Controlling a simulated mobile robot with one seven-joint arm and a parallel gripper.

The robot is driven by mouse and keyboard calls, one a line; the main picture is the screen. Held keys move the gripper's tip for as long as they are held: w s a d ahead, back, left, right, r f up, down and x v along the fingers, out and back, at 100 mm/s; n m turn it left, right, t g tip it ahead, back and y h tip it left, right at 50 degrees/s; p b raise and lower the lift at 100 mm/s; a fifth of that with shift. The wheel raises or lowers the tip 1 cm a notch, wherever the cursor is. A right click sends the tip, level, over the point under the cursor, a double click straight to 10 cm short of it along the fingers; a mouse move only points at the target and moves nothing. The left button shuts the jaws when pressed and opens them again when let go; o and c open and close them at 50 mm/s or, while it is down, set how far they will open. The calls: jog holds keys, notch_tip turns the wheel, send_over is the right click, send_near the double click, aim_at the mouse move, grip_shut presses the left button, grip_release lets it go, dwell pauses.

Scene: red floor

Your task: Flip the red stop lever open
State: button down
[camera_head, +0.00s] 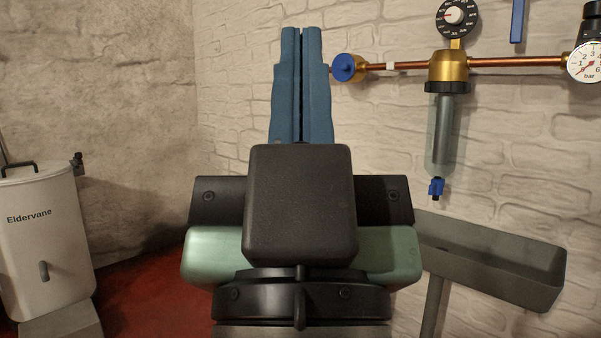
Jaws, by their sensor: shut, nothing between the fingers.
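No red lever shows in the head view; it may be hidden behind my gripper or outside the frame. My gripper (302,34) points up and away in the middle of the picture, with its two blue fingers side by side, shut and empty. The fingertips appear just left of a blue round knob (344,68) on a brass fitting at the left end of a copper pipe (510,62). I cannot tell whether they touch it.
A brass filter with a clear bowl (444,135) hangs from the pipe, below a black dial (455,17). A blue handle (517,20) and a gauge (588,63) are at right. A grey trough (500,262) stands below; a white canister (45,235) is at left.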

notch_tip(320, 180, up, 22)
jog(key=p, duration=1.9)
jog(key=shift+f, duration=0.15)
